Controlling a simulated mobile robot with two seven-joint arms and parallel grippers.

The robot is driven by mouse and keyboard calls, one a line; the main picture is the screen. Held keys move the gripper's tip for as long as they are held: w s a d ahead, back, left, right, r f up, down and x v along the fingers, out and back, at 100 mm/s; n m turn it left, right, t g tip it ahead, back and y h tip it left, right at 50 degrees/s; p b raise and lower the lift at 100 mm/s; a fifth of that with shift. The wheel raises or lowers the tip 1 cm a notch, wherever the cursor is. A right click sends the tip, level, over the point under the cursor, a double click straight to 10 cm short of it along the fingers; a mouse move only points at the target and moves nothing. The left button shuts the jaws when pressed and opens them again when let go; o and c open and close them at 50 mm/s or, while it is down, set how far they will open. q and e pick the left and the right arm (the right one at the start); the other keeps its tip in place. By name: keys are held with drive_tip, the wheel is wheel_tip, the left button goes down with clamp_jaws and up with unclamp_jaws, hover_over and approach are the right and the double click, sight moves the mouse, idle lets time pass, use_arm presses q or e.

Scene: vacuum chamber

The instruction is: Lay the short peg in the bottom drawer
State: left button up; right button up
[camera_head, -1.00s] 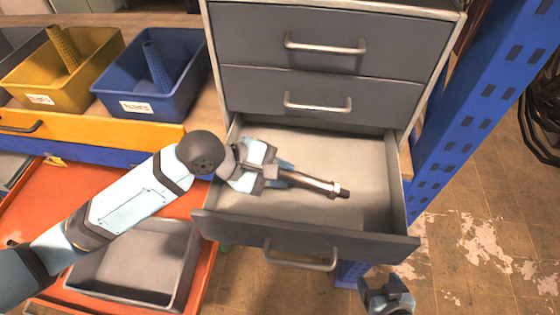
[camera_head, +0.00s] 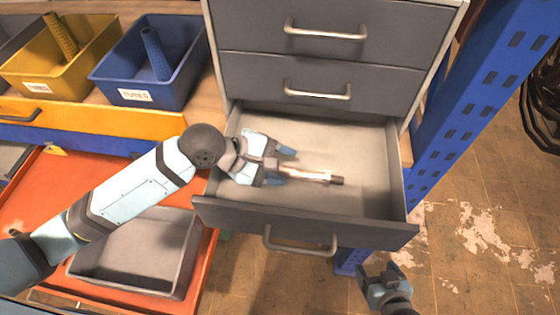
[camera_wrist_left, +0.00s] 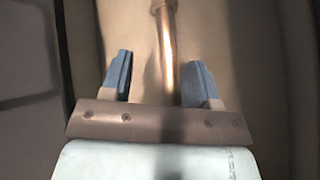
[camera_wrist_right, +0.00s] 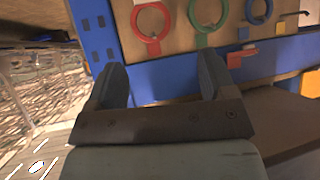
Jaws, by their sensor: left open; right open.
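The short peg (camera_head: 310,176), a metallic rod with a dark tip, lies in the open bottom drawer (camera_head: 365,190) of the grey cabinet. My left gripper (camera_head: 284,166) is inside the drawer at the peg's left end, its fingers open on either side of it. In the left wrist view the peg (camera_wrist_left: 167,55) runs between the two blue fingers (camera_wrist_left: 160,80) with gaps on both sides. My right gripper (camera_head: 374,275) is open and empty, low in front of the drawer's right side; its open fingers also show in the right wrist view (camera_wrist_right: 160,85).
Two closed drawers (camera_head: 320,90) sit above the open one. A blue upright (camera_head: 450,100) stands at the right. A yellow bin (camera_head: 80,75) and a blue bin (camera_head: 165,90) are at the upper left. A grey tray (camera_head: 140,250) lies on the orange surface below. The drawer's right part is bare.

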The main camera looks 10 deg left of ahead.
use_arm(q)
drive_tip(key=b+v, duration=0.2)
drive_tip(key=v, duration=1.2)
drive_tip(key=shift+w, duration=0.15)
